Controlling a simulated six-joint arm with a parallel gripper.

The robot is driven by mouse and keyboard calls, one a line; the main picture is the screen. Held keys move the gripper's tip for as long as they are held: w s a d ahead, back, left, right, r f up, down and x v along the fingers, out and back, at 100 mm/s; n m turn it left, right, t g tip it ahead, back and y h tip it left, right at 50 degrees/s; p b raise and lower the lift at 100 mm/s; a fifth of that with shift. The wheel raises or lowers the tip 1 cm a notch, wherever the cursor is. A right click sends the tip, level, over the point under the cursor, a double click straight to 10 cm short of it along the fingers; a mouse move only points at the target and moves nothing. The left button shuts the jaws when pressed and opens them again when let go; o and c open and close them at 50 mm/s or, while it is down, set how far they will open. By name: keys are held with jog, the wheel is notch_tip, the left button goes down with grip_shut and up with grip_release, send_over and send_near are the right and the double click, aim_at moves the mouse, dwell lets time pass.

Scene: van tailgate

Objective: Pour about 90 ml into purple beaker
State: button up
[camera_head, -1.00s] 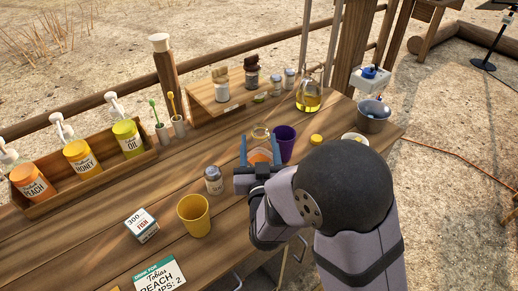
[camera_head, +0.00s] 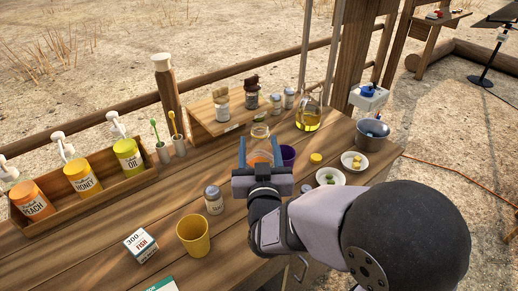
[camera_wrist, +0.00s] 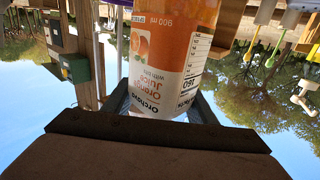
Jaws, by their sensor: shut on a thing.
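My gripper (camera_head: 261,160) is shut on a clear bottle with an orange juice label (camera_wrist: 165,55). The bottle's clear top (camera_head: 260,131) shows above the jaws in the head view. In the wrist view the whole scene is upside down, label included, so the bottle looks roughly upright; its liquid level cannot be made out. The purple beaker (camera_head: 288,153) stands on the table just right of the gripper, partly hidden by it. Its inside cannot be seen. No stream of liquid shows.
A yellow cup (camera_head: 193,236), a grey-lidded jar (camera_head: 214,202) and a fish box (camera_head: 140,246) stand at front left. Two small bowls (camera_head: 331,177) (camera_head: 355,161) and a yellow lid (camera_head: 316,158) lie to the right. An oil bottle (camera_head: 309,117) stands behind. A pump-bottle rack (camera_head: 102,200) is at left.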

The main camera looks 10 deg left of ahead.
jog(key=shift+r, duration=0.3)
